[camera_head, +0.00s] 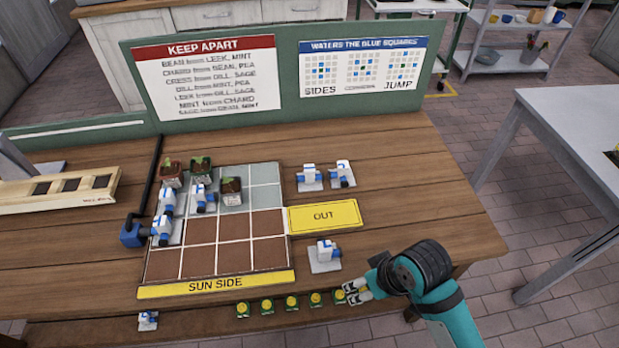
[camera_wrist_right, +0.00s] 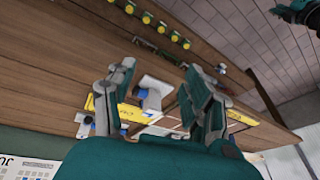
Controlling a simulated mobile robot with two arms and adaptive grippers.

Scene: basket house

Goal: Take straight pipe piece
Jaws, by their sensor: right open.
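Several white pipe pieces with blue ends stand on grey plates. One pipe piece (camera_head: 325,251) is alone on the table below the OUT sign. Two more, a left one (camera_head: 308,175) and a right one (camera_head: 342,172), stand above that sign. Others are on the grid's left side, such as this pipe piece (camera_head: 204,196), and one (camera_head: 148,320) is at the lower front edge. I cannot tell which are straight. My right gripper (camera_head: 356,292) is open and empty, to the lower right of the lone piece. In the wrist view a pipe piece (camera_wrist_right: 154,90) shows between the open fingers (camera_wrist_right: 160,68). My left gripper is out of the head view.
The planting grid (camera_head: 265,253) has brown and grey squares and potted plants (camera_head: 171,170). The yellow OUT sign (camera_head: 324,216) lies beside it. Several yellow-topped items (camera_head: 291,303) line the front ledge. A dark pipe (camera_head: 150,190) runs along the grid's left. The table's right side is clear.

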